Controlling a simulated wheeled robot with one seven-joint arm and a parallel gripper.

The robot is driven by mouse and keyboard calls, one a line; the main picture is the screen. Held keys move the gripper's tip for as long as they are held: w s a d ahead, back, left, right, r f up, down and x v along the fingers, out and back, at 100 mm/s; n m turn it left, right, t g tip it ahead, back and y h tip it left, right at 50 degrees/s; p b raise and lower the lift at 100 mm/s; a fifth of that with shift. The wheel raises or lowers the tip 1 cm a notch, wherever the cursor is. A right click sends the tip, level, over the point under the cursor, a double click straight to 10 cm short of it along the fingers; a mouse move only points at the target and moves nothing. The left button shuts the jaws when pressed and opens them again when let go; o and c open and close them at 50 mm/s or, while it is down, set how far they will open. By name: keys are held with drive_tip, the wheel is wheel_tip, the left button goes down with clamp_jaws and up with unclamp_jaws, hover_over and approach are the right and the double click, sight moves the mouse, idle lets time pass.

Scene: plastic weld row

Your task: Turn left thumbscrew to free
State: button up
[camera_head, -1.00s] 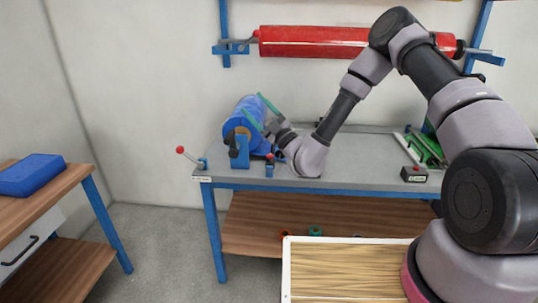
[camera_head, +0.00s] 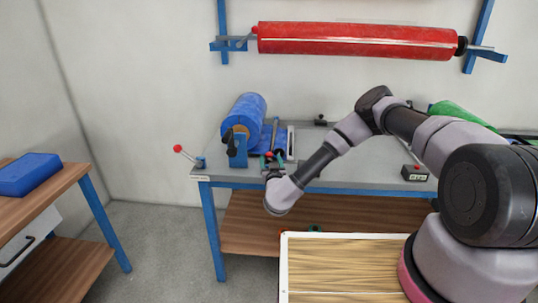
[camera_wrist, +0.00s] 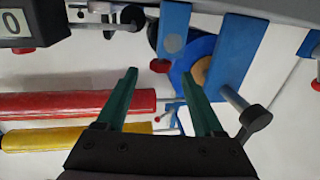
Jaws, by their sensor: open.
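My gripper (camera_head: 274,160) is at the front edge of the bench, just right of the blue roll's stand. In the wrist view, its two green fingers (camera_wrist: 158,76) are apart with nothing held between them. A small red knob (camera_wrist: 160,66) shows between the fingertips; contact cannot be judged. A black-handled screw (camera_head: 232,145) is on the left side of the blue stand (camera_head: 240,157), and a similar one shows in the wrist view (camera_wrist: 255,118). Another black knob (camera_head: 320,121) stands at the bench's back. I cannot tell which is the left thumbscrew.
A blue roll (camera_head: 244,115) sits on the stand. A red-tipped lever (camera_head: 184,152) sticks out at the bench's left corner. A small box with a red button (camera_head: 416,173) is at right. A red roll (camera_head: 355,40) hangs on the wall. The middle of the grey bench (camera_head: 350,165) is clear.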

sight(272, 155)
drive_tip(key=w, duration=0.4)
drive_tip(key=shift+w+a, duration=0.4)
clamp_jaws()
drive_tip(key=shift+y, duration=0.3)
drive_tip(key=n+g+y, duration=0.1)
drive_tip(key=n+y, duration=0.1)
drive_tip(key=y, duration=0.1)
drive_tip(key=shift+d+n+y, duration=0.15)
drive_tip(key=shift+n+y, duration=0.15)
drive_tip(key=shift+n, duration=0.1)
drive_tip(key=n+g+y, duration=0.4)
drive_tip(key=y, duration=0.2)
drive_tip(key=shift+n, duration=0.4)
drive_tip(key=shift+a+g+y, duration=0.2)
drive_tip(key=shift+g+y, duration=0.1)
drive_tip(key=shift+g, duration=0.2)
